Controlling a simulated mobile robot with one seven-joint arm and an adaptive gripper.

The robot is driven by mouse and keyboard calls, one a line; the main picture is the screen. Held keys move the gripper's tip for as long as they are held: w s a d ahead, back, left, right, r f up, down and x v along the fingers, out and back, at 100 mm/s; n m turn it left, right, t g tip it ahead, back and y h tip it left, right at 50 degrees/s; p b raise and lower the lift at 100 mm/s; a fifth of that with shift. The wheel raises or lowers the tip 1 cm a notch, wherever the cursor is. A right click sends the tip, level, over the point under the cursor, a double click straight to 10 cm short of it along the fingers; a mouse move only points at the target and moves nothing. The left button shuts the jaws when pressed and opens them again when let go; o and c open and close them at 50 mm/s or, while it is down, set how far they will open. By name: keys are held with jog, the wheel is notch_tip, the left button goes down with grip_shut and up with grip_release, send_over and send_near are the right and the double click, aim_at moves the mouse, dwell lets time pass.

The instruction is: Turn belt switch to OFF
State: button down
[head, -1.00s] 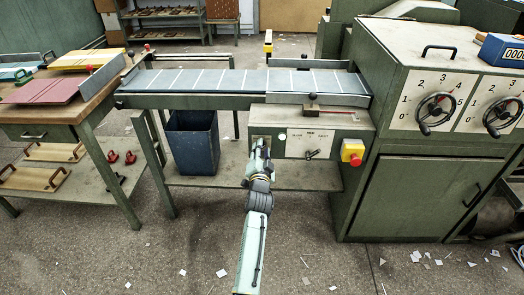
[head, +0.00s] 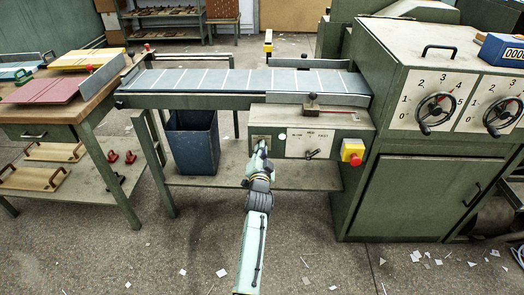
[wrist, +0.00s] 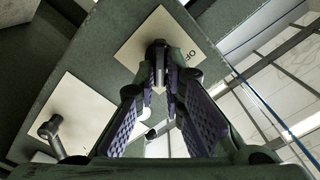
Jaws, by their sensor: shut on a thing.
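The belt switch (wrist: 158,46) is a small dark knob on a pale plate (wrist: 178,28) in the wrist view. Letters reading "OFF" show on the plate to the right of the knob; the rest of the lettering is hidden. My gripper (wrist: 159,78) is shut on the knob, with its purple-padded fingers on either side. In the head view my gripper (head: 261,148) reaches the left end of the green control box (head: 345,121) and covers most of the switch there. The striped conveyor belt (head: 235,80) runs behind the box.
A speed lever (head: 312,154) and a yellow box with a red button (head: 352,152) are right of my gripper. The lever also shows in the wrist view (wrist: 50,127). A blue bin (head: 192,135) stands below the belt. A green machine with dials (head: 430,110) is at the right.

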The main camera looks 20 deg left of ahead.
jog(key=shift+n, duration=0.3)
jog(key=shift+s+a+n+b, duration=0.15)
jog(key=shift+n+b, duration=0.25)
jog(key=shift+n, duration=2.45)
jog(key=shift+w+a+n+b, duration=0.1)
jog(key=shift+n+b, duration=0.3)
jog(key=shift+n, duration=2.5)
jog(key=shift+s+a+n+b, duration=0.15)
jog(key=shift+n+b, duration=0.25)
jog(key=shift+n, duration=2.45)
jog(key=shift+w, duration=0.1)
jog(key=c, duration=1.7)
grip_release()
